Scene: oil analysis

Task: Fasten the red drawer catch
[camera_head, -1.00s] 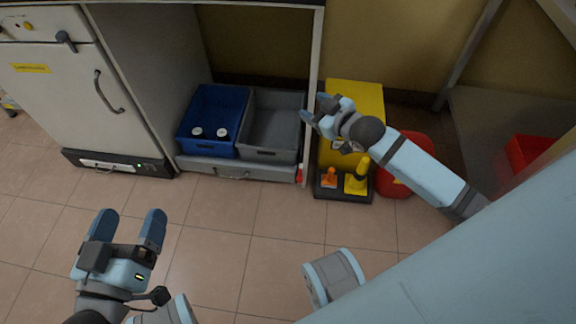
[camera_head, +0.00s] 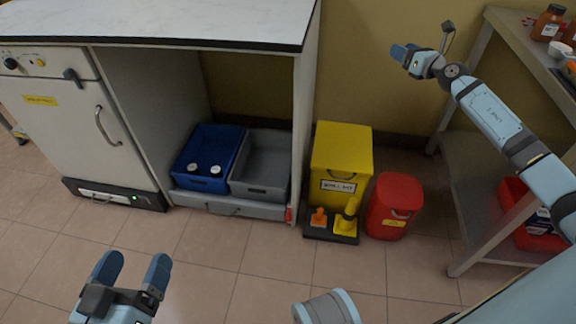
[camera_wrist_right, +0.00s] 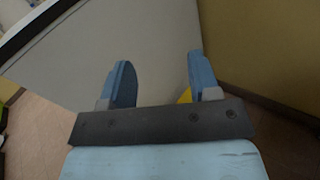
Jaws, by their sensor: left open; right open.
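The red drawer catch (camera_head: 289,215) is a small red piece at the right end of the low grey drawer (camera_head: 222,206) under the bench. Its exact position is too small to tell. My right gripper (camera_head: 403,53) is open and empty, raised in front of the yellow wall, well above and to the right of the catch. In the right wrist view, my right gripper (camera_wrist_right: 160,80) has its fingers apart with a pale panel behind them. My left gripper (camera_head: 136,270) is open and empty above the floor at the lower left, apart from the drawer.
The drawer carries a blue bin (camera_head: 206,180) with two capped items and a grey bin (camera_head: 260,183). A yellow box (camera_head: 339,150), a tray with orange and yellow items (camera_head: 332,238) and a red canister (camera_head: 394,208) stand right. A metal table (camera_head: 491,258) is further right. Floor in front is clear.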

